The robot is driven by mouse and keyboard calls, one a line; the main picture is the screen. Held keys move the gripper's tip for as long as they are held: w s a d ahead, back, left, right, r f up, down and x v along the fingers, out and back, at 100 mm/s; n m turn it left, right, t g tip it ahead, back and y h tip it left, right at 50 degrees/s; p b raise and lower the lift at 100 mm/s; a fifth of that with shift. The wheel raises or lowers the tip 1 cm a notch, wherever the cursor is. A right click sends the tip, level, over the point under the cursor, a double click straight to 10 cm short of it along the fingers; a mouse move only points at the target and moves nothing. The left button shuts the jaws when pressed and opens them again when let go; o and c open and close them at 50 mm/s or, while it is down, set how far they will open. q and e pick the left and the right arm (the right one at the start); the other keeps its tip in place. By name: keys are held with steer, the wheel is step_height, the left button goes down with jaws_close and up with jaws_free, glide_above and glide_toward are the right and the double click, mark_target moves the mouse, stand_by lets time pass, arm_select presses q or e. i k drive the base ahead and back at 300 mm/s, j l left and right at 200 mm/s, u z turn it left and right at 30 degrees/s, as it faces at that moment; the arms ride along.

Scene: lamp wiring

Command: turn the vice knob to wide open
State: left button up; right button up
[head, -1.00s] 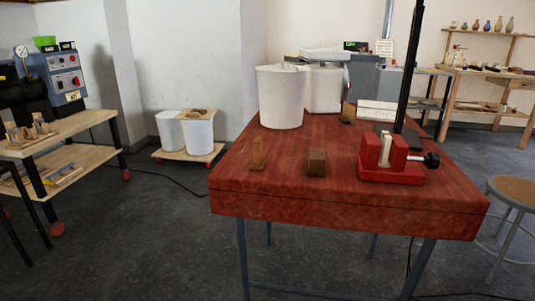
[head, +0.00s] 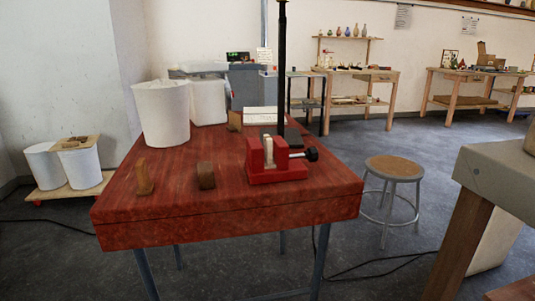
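A red vice (head: 277,161) stands near the right end of the red wooden table (head: 220,219) in the head view. Neither of my grippers shows in the head view.
Two wooden blocks, one light (head: 144,177) and one dark (head: 206,175), stand on the table left of the vice. A white bin (head: 161,112) and a black post (head: 282,70) stand behind.

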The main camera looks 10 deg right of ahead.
mark_target(312, 153)
steer(key=l+u, duration=0.15)
steer(key=l, duration=0.5)
steer(key=l+u, duration=0.1)
steer(key=l, duration=0.55)
steer(key=k+l+u, duration=0.15)
steer(key=l, duration=0.45)
steer(key=l+u, duration=0.1)
steer(key=l, duration=0.55)
